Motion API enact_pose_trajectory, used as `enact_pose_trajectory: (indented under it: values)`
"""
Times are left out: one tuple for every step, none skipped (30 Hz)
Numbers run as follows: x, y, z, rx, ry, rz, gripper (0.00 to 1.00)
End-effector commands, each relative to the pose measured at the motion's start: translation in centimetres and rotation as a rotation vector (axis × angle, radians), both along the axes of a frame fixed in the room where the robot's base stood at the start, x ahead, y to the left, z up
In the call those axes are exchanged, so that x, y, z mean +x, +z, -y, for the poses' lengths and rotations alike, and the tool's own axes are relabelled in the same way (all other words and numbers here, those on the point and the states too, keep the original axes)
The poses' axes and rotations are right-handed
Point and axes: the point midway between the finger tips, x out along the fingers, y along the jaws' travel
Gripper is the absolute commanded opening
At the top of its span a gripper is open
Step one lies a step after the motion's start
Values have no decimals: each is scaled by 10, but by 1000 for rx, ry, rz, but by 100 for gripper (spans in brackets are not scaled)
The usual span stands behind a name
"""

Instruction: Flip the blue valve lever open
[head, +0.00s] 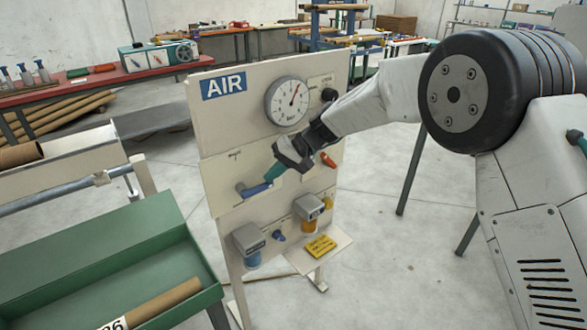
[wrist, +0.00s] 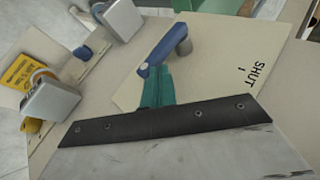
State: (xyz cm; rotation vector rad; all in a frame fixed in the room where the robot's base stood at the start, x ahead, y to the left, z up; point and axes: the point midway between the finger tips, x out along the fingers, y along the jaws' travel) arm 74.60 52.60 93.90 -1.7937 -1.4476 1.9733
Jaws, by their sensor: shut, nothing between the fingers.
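The blue valve lever (head: 255,190) is on the pale panel under the AIR sign, slanting up to the right from its grey pivot. In the wrist view the blue lever (wrist: 163,48) runs from a grey pivot post down to the left. My gripper (head: 272,174) has teal fingers, which are shut with nothing between them. Its fingertips are at the lever's free end; I cannot tell whether they touch. In the wrist view my gripper (wrist: 158,84) overlaps the lever's tip. The word SHUT (wrist: 259,73) is printed on the plate beside the lever.
A pressure gauge (head: 288,101) is above the lever. A red-orange handle (head: 328,160) is to its right. Two grey boxes with filter bowls, one being the left box (head: 249,238), and a yellow sign (head: 320,246) are below. A green tray (head: 90,255) stands at left.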

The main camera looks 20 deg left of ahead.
Motion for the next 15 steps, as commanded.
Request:
enact_pose_trajectory:
  values:
    - [-3,-4,-4,-2,6,-2,0]
    - [-4,-4,-5,-3,8,-2,0]
    - [-5,-5,-7,-3,11,-2,0]
    - [-6,-6,-8,-4,12,-1,0]
    - [-6,-7,-9,-5,13,-2,0]
    - [-7,-8,-9,-5,14,-1,0]
    - [-7,-8,-10,-6,15,-1,0]
    - [-7,-9,-10,-6,16,-1,0]
    - [-8,-10,-10,-7,16,-1,0]
    - [-8,-10,-10,-7,16,-1,0]
    - [-7,-11,-10,-7,16,-1,0]
    - [-7,-12,-10,-9,15,-1,0]
    - [-7,-12,-9,-10,15,-1,0]
    - [-7,-12,-9,-10,14,-2,0]
    - [-7,-13,-9,-11,14,-2,0]
